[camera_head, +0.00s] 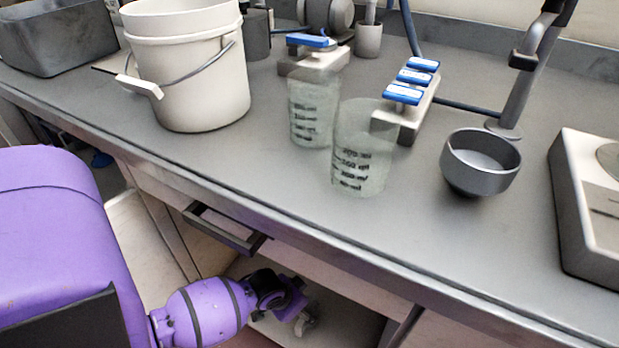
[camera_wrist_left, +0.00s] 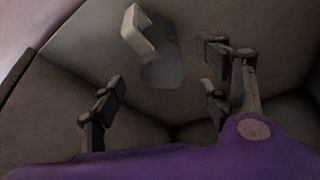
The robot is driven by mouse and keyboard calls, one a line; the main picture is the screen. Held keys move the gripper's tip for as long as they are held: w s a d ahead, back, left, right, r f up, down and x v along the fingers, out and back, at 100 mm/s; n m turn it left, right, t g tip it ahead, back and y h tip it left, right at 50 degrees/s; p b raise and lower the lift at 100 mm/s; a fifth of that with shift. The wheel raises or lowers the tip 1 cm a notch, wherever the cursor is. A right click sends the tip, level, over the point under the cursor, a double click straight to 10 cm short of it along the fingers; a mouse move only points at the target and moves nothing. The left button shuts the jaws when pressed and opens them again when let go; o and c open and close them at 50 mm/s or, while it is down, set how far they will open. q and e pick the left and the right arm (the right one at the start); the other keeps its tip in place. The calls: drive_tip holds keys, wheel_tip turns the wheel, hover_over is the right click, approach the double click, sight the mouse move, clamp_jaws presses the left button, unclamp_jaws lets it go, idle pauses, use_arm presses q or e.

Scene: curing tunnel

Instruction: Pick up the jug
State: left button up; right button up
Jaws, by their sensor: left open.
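In the left wrist view, a dim grey jug-like vessel (camera_wrist_left: 163,66) with a pale, angular handle (camera_wrist_left: 138,30) lies ahead of my left gripper (camera_wrist_left: 160,88). The gripper's dark fingers are spread apart with nothing between them, and the vessel is beyond their tips. Its lower outline is blurred in shadow. In the head view, my left gripper (camera_head: 296,306) is low, inside the open space under the counter. A small pale part (camera_head: 303,323) shows by its fingers; I cannot tell whether it belongs to the vessel. My right gripper is not in view.
The counter (camera_head: 290,205) above carries a white bucket (camera_head: 190,85), two clear graduated beakers (camera_head: 313,112) (camera_head: 362,165), a dark bowl (camera_head: 478,165) and blue-topped devices (camera_head: 408,98). The counter's front edge and a drawer handle (camera_head: 222,230) are close above my left arm.

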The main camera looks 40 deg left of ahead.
use_arm(q)
wheel_tip(320, 180, down, 2)
drive_tip(key=b, duration=0.4)
hover_over(309, 308)
drive_tip(key=s+d, duration=0.2)
wheel_tip(309, 308, down, 5)
drive_tip(key=shift+s+a+r, duration=0.1)
drive_tip(key=shift+s, duration=0.05)
drive_tip(key=c, duration=1.3)
drive_tip(key=shift+o, duration=0.2)
drive_tip(key=shift+r, duration=0.15)
